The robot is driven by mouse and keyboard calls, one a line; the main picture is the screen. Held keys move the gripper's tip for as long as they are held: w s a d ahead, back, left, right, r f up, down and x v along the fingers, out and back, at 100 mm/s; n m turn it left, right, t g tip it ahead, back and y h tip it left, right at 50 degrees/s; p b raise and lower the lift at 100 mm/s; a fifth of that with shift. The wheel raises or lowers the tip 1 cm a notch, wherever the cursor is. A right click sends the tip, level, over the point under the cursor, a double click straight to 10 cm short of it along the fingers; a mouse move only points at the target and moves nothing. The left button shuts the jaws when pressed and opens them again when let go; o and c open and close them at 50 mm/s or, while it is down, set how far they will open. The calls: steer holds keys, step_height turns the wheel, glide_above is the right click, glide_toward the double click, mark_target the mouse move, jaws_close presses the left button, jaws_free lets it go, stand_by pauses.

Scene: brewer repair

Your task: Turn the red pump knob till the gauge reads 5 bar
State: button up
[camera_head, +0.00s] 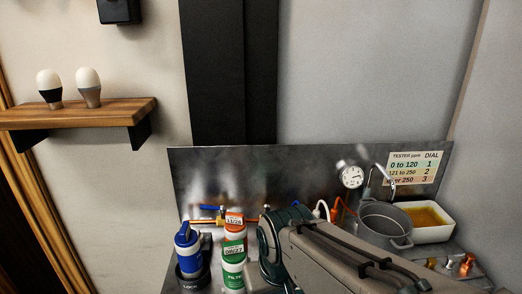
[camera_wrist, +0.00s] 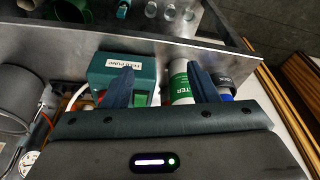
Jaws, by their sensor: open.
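The white round gauge (camera_head: 352,177) stands before the metal back panel in the head view; its needle is too small to read. Part of its dial also shows at the lower left of the wrist view (camera_wrist: 29,161). The green test pump box (camera_wrist: 122,67) with a white label is in the wrist view, partly behind my left finger. A small red patch (camera_wrist: 101,96) shows beside that finger; I cannot tell whether it is the knob. My gripper (camera_wrist: 162,78) is open, with nothing seen held between its fingers. In the head view my arm hides the pump and gripper.
A green-and-white filter cartridge (camera_head: 233,262) and a blue one (camera_head: 187,248) stand left of my arm. A grey pot (camera_head: 385,226) and a white tray (camera_head: 447,231) of amber liquid are at the right. A grey wall edge (camera_wrist: 150,42) crosses the wrist view.

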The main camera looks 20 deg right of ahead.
stand_by(0.5)
steer(key=w+d+r+m+g, duration=0.25)
steer(key=w+d+r, duration=0.55)
steer(key=w+d, duration=0.45)
steer(key=shift+n, duration=0.35)
step_height(320, 180, down, 14)
steer(key=shift+w+a+b, duration=0.1)
steer(key=shift+a+b, duration=0.05)
steer(key=shift+b, duration=0.25)
steer(key=c, duration=1)
